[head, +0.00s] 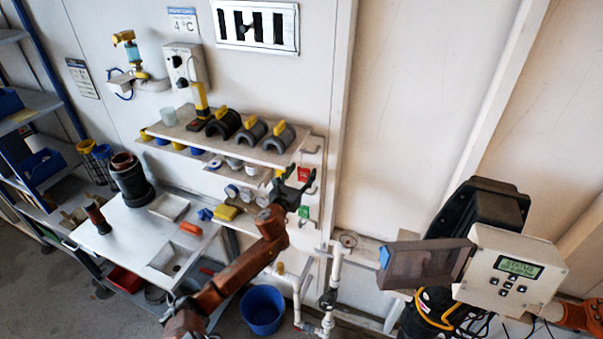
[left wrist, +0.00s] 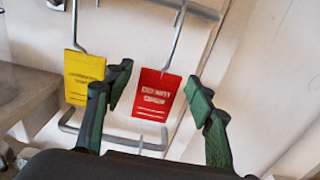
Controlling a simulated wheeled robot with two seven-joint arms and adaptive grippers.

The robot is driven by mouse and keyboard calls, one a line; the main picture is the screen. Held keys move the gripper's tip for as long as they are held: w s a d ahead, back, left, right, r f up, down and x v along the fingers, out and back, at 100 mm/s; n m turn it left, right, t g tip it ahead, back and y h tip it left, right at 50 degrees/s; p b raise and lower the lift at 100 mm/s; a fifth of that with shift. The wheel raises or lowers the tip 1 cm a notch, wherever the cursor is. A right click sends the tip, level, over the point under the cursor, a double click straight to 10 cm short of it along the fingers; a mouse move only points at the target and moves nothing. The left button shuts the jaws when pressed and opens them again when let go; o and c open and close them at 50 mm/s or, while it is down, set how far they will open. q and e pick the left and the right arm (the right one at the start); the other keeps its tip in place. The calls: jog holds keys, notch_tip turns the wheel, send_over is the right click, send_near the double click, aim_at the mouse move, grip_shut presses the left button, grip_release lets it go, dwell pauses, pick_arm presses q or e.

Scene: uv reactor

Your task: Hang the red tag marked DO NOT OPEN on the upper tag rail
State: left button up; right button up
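The red tag (left wrist: 158,95) hangs from a thin metal rod in the left wrist view, its small print too blurred to read surely. It also shows in the head view (head: 305,174), right of the shelves. My left gripper (left wrist: 160,93) is open, with its dark green-padded fingers on either side of the red tag; I see no clear contact. In the head view the left gripper (head: 290,192) is in front of the wall by the tags. A bent metal rail (left wrist: 112,141) runs below the tags. My right gripper is out of view.
A yellow tag (left wrist: 84,78) hangs left of the red one. A green tag (head: 303,211) is lower on the wall. Shelves with clamps (head: 225,122) stand close left of the gripper. A pipe (head: 336,268) with a gauge and a grey controller box (head: 508,268) are at right.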

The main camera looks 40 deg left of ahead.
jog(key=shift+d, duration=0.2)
